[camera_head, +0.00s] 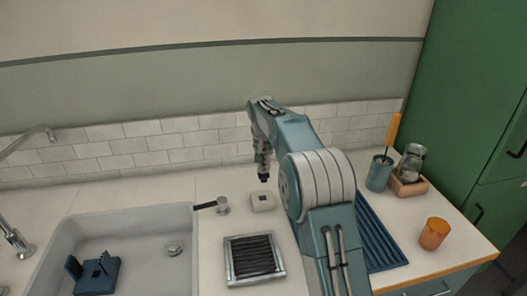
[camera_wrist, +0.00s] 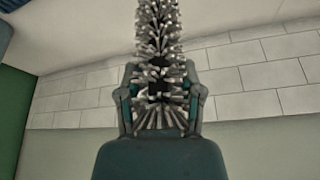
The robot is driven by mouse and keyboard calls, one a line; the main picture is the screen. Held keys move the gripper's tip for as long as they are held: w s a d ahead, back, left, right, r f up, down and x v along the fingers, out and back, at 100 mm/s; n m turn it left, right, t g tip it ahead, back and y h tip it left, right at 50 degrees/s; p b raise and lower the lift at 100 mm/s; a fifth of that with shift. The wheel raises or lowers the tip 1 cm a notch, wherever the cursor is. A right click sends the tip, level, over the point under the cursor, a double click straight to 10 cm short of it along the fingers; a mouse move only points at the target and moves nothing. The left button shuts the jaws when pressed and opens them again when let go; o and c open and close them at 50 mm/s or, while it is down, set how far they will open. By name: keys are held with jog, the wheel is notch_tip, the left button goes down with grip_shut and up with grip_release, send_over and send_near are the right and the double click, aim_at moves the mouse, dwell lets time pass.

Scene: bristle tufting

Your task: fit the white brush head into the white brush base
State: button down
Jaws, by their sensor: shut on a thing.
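My gripper (camera_head: 263,172) hangs over the counter at the end of my arm, pointing down. In the wrist view, its two fingers (camera_wrist: 161,98) are closed on the brush head (camera_wrist: 158,35), a stem ringed with pale grey-white bristles that runs out past the fingertips. The head view shows only a small dark tip below the gripper. The white brush base (camera_head: 258,208), a small off-white block with a dark square opening on top, sits on the counter just below the gripper. The gripper is apart from it. The brush head's far end is cut off in the wrist view.
A black-handled metal piece (camera_head: 222,206) lies left of the base. A framed dark grate (camera_head: 229,272) is in front. The sink (camera_head: 140,222) with a blue holder (camera_head: 98,278) is left. A ribbed blue rack (camera_head: 380,240), a blue cup (camera_head: 378,175) and an orange cup (camera_head: 434,233) stand right.

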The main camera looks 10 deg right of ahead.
aim_at(262, 175)
jog(key=shift+a+f, duration=0.25)
jog(key=shift+f, duration=0.35)
jog(key=shift+a+f, duration=0.2)
jog(key=shift+f, duration=0.4)
jog(key=shift+d+f, duration=0.25)
jog(key=shift+f, duration=1)
jog(key=shift+a+f, duration=0.15)
jog(key=shift+f, duration=1.25)
jog(key=shift+f, duration=1.45)
dwell(0.7)
jog(key=shift+c, duration=0.8)
grip_release()
jog(key=shift+r, duration=0.1)
